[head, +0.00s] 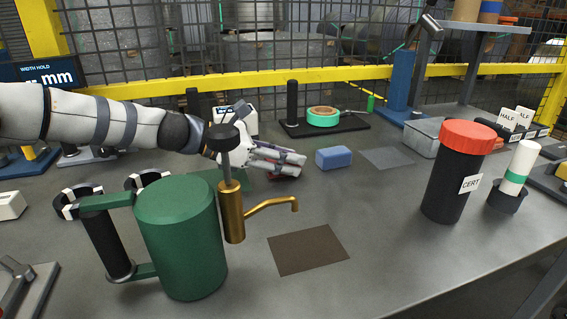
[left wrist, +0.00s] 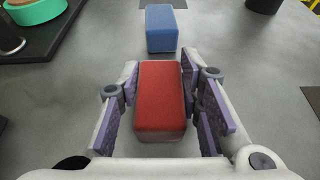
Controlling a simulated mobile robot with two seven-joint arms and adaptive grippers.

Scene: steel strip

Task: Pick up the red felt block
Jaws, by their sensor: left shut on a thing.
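The red felt block (left wrist: 160,97) sits between the fingers of my left gripper (left wrist: 160,82) in the left wrist view. My left gripper is shut on it. In the head view my left gripper (head: 297,166) is low over the table's middle. The fingers there hide most of the block, and only a little red shows beneath them. I cannot tell whether the block touches the table. My right gripper is in neither view.
A blue block (head: 334,158) lies just beyond the fingertips, beside a grey patch (head: 387,158). A green tank (head: 182,238) with a brass spout (head: 233,212) stands in front of my left arm. A black canister with a red lid (head: 468,135) stands right. Table around the brown patch (head: 308,249) is clear.

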